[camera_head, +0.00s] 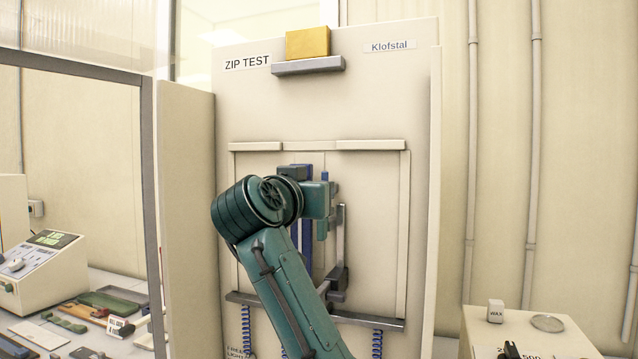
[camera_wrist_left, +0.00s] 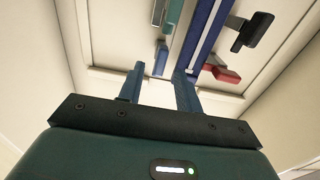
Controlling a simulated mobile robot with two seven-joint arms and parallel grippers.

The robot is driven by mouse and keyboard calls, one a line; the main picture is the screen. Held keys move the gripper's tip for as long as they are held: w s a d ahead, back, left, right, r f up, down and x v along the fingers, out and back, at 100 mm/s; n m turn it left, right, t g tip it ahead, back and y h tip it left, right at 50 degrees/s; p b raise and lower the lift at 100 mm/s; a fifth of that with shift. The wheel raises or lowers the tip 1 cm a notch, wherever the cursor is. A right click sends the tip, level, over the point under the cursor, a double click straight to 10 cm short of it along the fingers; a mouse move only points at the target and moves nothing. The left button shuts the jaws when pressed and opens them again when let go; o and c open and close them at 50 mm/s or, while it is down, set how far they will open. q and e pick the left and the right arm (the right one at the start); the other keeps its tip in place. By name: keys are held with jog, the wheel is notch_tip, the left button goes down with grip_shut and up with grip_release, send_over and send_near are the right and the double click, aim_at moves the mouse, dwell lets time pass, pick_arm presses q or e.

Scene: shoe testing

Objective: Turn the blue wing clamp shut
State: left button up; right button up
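A blue upright strip (camera_head: 307,235) is on the front of the ZIP TEST panel, partly behind my left arm. A blue piece (camera_head: 299,168) shows at its top; I cannot tell whether this is the wing clamp. The strip also crosses the left wrist view (camera_wrist_left: 207,40). My left gripper (camera_wrist_left: 158,88) is open in that view, its two blue fingers apart with nothing seen between them. The right finger overlaps the strip's near end; I cannot tell if they touch. A red part (camera_wrist_left: 226,73) sits beside the strip. My right gripper is not in view.
A grey rod (camera_head: 341,235) stands right of the strip, above a grey ledge (camera_head: 385,321). A dark block (camera_wrist_left: 255,32) sticks out near the red part. A cluttered bench (camera_head: 70,345) is left, a cream box (camera_head: 525,340) right.

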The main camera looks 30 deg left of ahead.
pick_arm(q)
jog(key=x, duration=0.3)
jog(key=shift+w+p, duration=0.15)
jog(key=shift+p, duration=0.15)
grip_shut()
